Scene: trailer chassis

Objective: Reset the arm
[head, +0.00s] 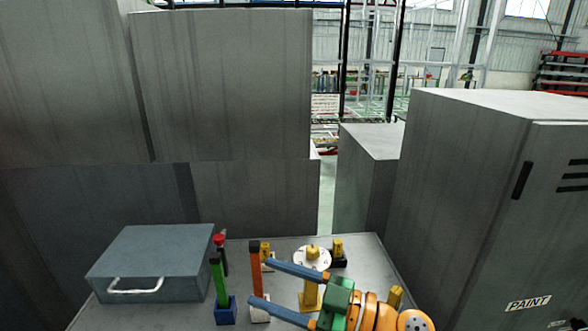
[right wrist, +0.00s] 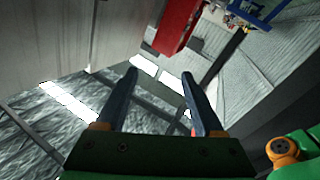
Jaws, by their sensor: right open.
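My right gripper (head: 260,282) comes in from the lower right of the head view, with two blue fingers spread apart above the grey table (head: 205,317). In the right wrist view its fingers (right wrist: 159,74) are apart with nothing between them. The green hand and orange joints of my right arm show behind the fingers. In the head view the fingers lie in front of or over several small items; I cannot tell whether they touch any. My left gripper is out of view.
A grey-blue box (head: 150,255) with a white handle sits at the table's left. A green stick (head: 219,280) in a blue base, an orange stick (head: 255,268) and a yellow post with a white disc (head: 311,256) stand near the gripper. Grey cabinets (head: 470,180) flank the table.

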